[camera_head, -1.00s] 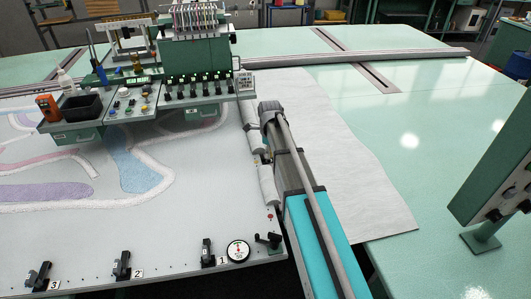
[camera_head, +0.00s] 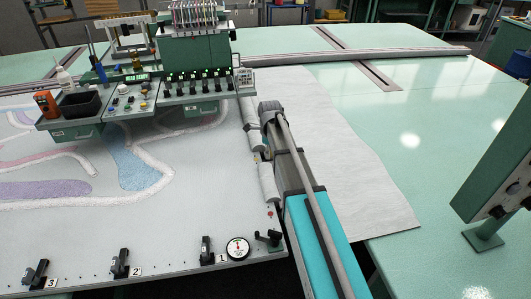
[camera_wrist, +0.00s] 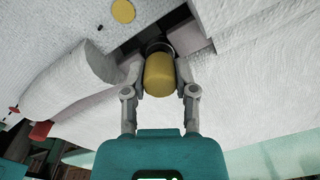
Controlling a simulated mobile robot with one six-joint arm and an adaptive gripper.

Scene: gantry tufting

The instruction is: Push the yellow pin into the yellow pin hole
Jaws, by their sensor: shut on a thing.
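The yellow pin (camera_wrist: 160,75) shows in the wrist view as a rounded yellow cylinder between the fingertips of my gripper (camera_wrist: 160,68), which is shut on it. Behind the pin is a dark gap between white cloth surfaces. A flat yellow disc (camera_wrist: 123,11) lies on the white surface at the upper left, apart from the pin. A small black hole (camera_wrist: 100,27) is beside the disc; I cannot tell whether it is the yellow pin hole. In the head view my arm hides the gripper and pin.
White rolls (camera_head: 268,182) lie along the edge of the white cloth panel (camera_head: 160,235), close beside my arm. Black clamps (camera_head: 119,264) and a round dial (camera_head: 238,249) line its front edge. A green tufting machine (camera_head: 197,58) stands behind. The green table (camera_head: 440,130) is mostly clear at right.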

